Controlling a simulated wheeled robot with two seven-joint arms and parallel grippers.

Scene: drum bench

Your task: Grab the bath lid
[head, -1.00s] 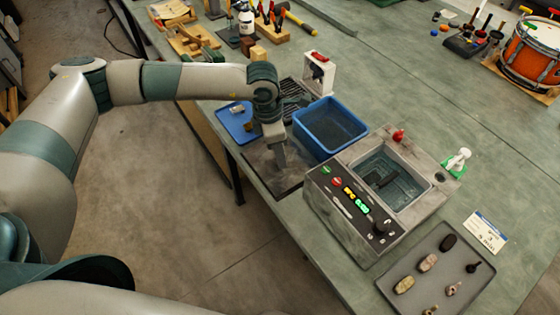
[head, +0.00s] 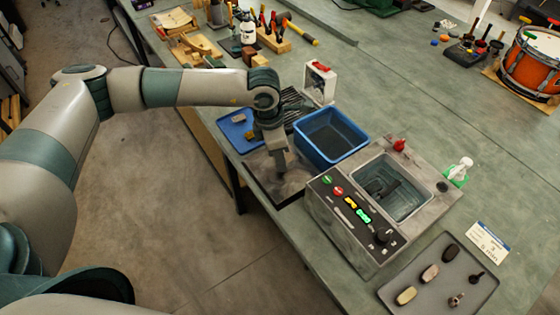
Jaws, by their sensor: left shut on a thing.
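The bath lid (head: 265,176) is a flat, grey, dark-edged plate at the bench's front edge, left of the bath. My left gripper (head: 281,168) points down over the middle of the lid and is shut on it. The fingertips and the part they hold are small and partly hidden by the gripper body. The bath (head: 326,213) is a grey box with a lit front panel. Its basin is open on top, with liquid and a dark thing inside. My right gripper is not in view.
A blue bin (head: 330,161) stands behind the lid, close to the bath. A blue tray (head: 231,132) with small pieces lies left of it. A white stand with a red top (head: 319,82) is behind. A grey tray (head: 472,303) with several small parts lies at the front right.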

